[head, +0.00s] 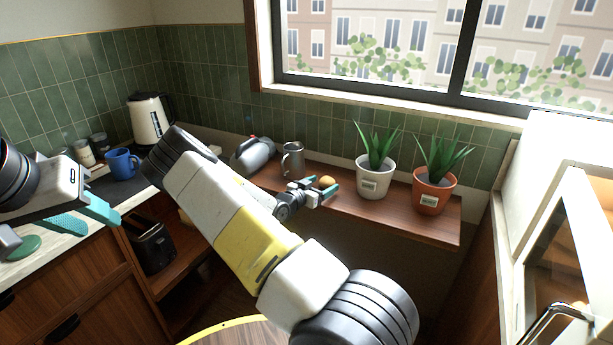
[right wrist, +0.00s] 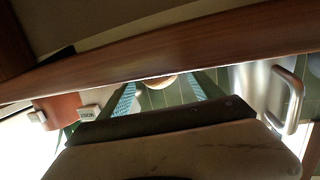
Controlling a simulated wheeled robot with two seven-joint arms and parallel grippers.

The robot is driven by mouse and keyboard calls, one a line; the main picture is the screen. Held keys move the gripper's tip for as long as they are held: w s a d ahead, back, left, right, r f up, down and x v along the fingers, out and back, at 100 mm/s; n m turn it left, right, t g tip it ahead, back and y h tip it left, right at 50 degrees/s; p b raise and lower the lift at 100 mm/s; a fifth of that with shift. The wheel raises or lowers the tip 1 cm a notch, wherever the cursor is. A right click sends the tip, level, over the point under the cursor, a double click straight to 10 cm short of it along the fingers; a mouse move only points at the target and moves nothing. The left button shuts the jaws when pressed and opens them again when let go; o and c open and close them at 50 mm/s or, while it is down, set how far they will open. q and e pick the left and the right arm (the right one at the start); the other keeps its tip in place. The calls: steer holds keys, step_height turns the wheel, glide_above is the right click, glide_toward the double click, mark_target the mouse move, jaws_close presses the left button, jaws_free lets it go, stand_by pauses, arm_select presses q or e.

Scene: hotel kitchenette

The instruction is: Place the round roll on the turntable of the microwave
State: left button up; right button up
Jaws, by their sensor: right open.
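The round roll (head: 327,182) is a small orange-brown bun on the wooden wall shelf (head: 400,212), in front of a grey metal mug. My right gripper (head: 322,192) is open at the roll, one teal finger to each side in the head view. In the right wrist view the roll (right wrist: 158,82) shows between the two spread fingers, partly hidden by the shelf edge; I cannot tell whether they touch it. My left gripper (head: 84,216) is open and empty over the left counter. A cream appliance with a glass door (head: 560,240), perhaps the microwave, stands far right; no turntable shows.
On the shelf stand a grey mug (head: 292,160), a white plant pot (head: 374,178), a terracotta plant pot (head: 432,192) and a grey kettle-like vessel (head: 254,156). A blue mug (head: 122,163) and a cream kettle (head: 150,118) stand on the left counter.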

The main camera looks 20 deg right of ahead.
mark_target(323, 183)
steer(key=x, duration=0.3)
steer(key=shift+w+d, duration=0.15)
steer(key=shift+d, duration=0.05)
steer(key=shift+c, duration=0.2)
steer(key=shift+r, duration=0.1)
steer(key=c, duration=1.5)
